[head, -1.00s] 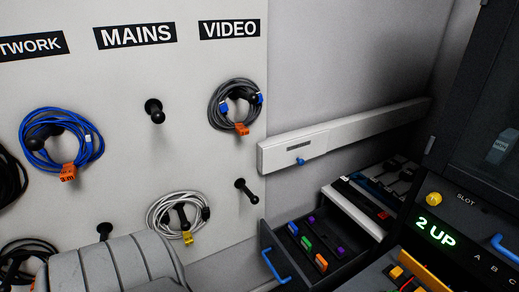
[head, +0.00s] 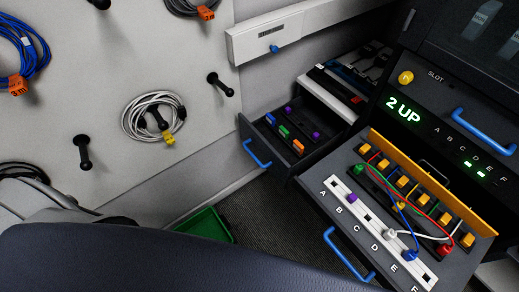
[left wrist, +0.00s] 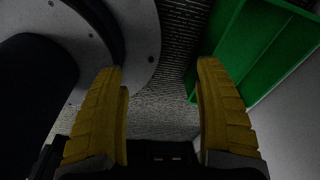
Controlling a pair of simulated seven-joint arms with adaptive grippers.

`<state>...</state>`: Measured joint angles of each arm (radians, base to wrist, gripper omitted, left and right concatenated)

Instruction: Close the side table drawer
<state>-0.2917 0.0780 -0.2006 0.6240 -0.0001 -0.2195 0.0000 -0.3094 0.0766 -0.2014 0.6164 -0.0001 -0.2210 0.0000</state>
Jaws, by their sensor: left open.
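The side table drawer (head: 262,146) is dark grey with a blue bar handle (head: 257,154). It stands pulled out at the centre of the head view, with several coloured plugs in it. My left gripper (left wrist: 160,85) shows in the left wrist view with its two yellow fingers spread wide and nothing between them. It points toward the floor, and the drawer is not in that view. In the head view a dark arm link of mine crosses the bottom, and neither gripper can be seen there.
A second drawer with a lettered strip (head: 348,199) and patch cables stands open at right, with its own blue handle (head: 346,253). A green bin (head: 207,226) sits on the floor below; it also shows in the left wrist view (left wrist: 262,45). A pegboard (head: 60,140) with coiled cables fills the left.

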